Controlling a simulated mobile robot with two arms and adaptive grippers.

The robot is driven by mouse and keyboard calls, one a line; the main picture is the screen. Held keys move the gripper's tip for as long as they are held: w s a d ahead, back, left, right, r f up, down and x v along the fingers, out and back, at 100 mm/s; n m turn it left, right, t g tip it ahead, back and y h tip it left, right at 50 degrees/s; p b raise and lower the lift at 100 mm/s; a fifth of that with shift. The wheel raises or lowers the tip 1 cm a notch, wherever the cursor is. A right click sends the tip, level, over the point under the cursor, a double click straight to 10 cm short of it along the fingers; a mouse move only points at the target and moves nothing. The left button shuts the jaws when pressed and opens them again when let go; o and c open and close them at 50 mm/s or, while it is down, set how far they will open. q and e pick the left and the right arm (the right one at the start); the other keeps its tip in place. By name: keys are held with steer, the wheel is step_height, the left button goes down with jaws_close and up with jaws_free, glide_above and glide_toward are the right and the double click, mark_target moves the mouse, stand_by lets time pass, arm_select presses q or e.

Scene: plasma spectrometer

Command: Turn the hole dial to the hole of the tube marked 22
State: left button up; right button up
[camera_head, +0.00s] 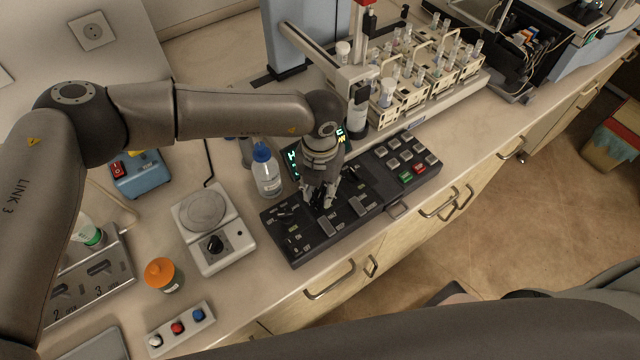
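A long black control panel (384,186) lies at the front edge of the bench, with dark knobs, switches and glowing green displays. My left gripper (319,200) points down over the left half of this panel, its fingertips close to the panel top. The fingers hide what lies right under them, so I cannot tell whether they touch or hold a knob. Which control is the hole dial cannot be made out. Cream racks (410,103) of capped tubes stand behind the panel; the tube numbers are too small to read. My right gripper is not in view.
A clear bottle with a blue cap (266,174) stands just left of the panel. A sampler arm (312,48) rises behind the panel.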

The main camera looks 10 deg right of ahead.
arm_select(q)
steer(key=shift+f, duration=0.3)
jaws_close()
